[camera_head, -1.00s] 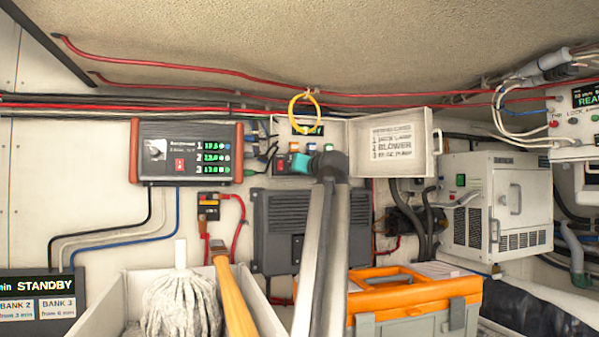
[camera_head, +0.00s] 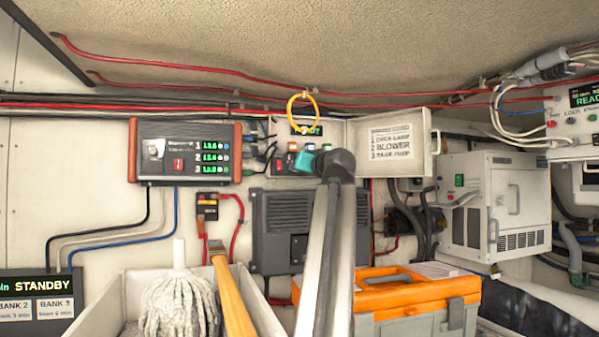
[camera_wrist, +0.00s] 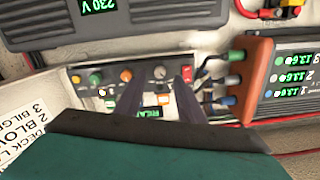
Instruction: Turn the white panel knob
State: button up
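A small panel box (camera_head: 340,134) with its lid open stands at the back wall in the head view. In the wrist view its panel (camera_wrist: 78,78) appears turned around, with a green knob (camera_wrist: 95,80), an orange knob (camera_wrist: 127,75), a grey knob (camera_wrist: 160,72) and a red switch (camera_wrist: 187,73). A small white round part (camera_wrist: 102,92) sits below the green knob; I cannot tell whether it is the white knob. My gripper (camera_wrist: 158,84) is open in front of the panel, its dark fingers apart around the grey knob's position. Contact cannot be told.
The open lid (camera_head: 403,143) with printed labels stands right of the panel. An orange-framed charger (camera_head: 186,180) is to its left, with cables between. A yellow ring (camera_head: 303,112) hangs above. A mop (camera_head: 178,305) and an orange-lidded toolbox (camera_head: 400,288) stand below.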

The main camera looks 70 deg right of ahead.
jog(key=p+v, duration=0.2)
jog(key=v, duration=0.8)
jog(key=shift+s, duration=0.1)
dwell(0.5)
